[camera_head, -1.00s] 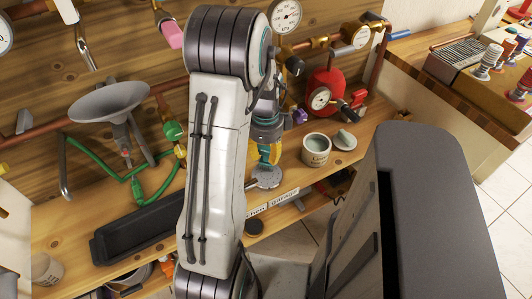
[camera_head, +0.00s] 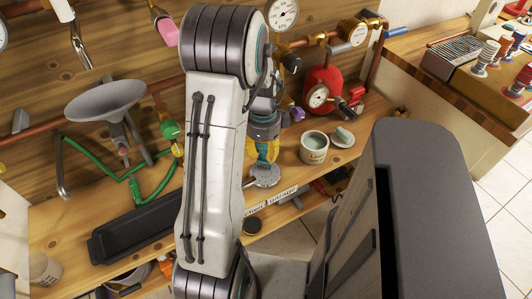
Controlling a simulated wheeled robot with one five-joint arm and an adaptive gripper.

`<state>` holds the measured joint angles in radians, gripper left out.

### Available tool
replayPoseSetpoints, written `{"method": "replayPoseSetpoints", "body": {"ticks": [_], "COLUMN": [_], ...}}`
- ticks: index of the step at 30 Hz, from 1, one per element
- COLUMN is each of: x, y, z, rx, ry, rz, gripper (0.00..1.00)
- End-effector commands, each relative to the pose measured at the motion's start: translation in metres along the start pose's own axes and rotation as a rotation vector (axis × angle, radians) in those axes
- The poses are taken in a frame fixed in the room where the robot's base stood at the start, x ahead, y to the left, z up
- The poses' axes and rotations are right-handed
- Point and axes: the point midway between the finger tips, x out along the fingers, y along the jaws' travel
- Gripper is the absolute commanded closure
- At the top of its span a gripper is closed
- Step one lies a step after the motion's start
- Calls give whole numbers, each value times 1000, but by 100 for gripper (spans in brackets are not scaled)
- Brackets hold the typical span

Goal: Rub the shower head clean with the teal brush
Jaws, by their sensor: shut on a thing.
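My gripper (camera_head: 264,152) is partly hidden behind my arm. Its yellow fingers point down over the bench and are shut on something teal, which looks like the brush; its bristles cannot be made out. Directly below is a small round grey metal head with a short handle, which looks like the shower head (camera_head: 266,177), lying on the bench near its front edge. The fingertips are at or just above this head; I cannot tell whether the brush touches it.
The wooden bench (camera_head: 75,222) holds a black tray (camera_head: 135,232), a wide grey dish (camera_head: 103,101) with a green hose, and a labelled cup (camera_head: 314,147) right of my gripper. A red tank (camera_head: 326,90), gauges and copper pipes stand behind.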

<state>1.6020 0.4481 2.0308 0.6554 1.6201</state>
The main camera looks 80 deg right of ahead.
Motion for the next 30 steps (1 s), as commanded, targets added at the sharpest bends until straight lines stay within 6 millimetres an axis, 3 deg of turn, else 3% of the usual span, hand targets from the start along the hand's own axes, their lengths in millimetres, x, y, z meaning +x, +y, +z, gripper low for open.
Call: {"method": "replayPoseSetpoints", "body": {"ticks": [20, 30], "x": [0, -1], "y": [15, 8], "z": [-16, -9], "rx": [1, -2], "ry": [0, 0], "rz": [4, 2], "gripper": [98, 98]}}
